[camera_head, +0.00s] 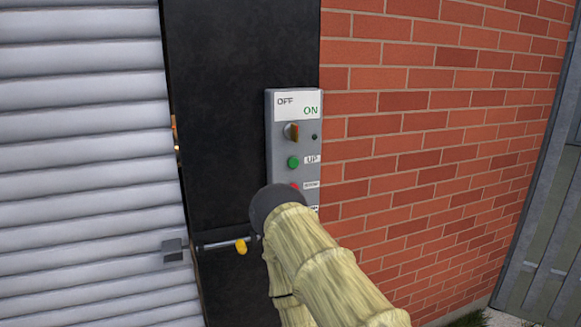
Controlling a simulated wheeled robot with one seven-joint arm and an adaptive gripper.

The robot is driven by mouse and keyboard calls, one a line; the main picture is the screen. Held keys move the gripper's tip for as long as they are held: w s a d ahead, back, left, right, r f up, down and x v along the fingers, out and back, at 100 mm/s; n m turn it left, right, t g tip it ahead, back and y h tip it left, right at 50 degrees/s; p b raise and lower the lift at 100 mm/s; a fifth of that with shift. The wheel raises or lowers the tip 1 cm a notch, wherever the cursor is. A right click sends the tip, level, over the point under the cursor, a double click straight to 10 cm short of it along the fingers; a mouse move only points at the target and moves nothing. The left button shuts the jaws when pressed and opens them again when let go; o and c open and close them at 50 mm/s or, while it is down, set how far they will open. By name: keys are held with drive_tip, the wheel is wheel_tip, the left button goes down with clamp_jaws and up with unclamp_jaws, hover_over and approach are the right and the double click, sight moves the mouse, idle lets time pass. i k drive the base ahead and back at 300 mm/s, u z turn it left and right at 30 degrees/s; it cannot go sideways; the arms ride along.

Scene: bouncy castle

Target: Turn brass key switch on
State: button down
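The brass key switch (292,131) is a small brass-coloured knob on a grey control panel (273,155). It sits under a white label (297,105) reading OFF on the left and ON in green on the right. Its handle looks roughly upright; I cannot tell for sure which setting it points to. My arm (318,265), straw-coloured with a dark rounded joint (277,203), reaches up from the lower right and covers the panel's bottom. My gripper's fingers do not show, and nothing of mine is seen touching the switch.
Below the switch are a green button (293,162) marked UP and a partly covered red button (295,186). A ribbed grey shutter (80,150) fills the left. A bar with a yellow piece (240,246) crosses the dark post (220,90). A brick wall (430,120) stands right.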

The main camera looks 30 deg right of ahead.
sight(292, 130)
drive_tip(key=z, duration=0.45)
drive_tip(key=k, duration=0.95)
drive_tip(key=u, duration=0.15)
drive_tip(key=i, duration=0.55)
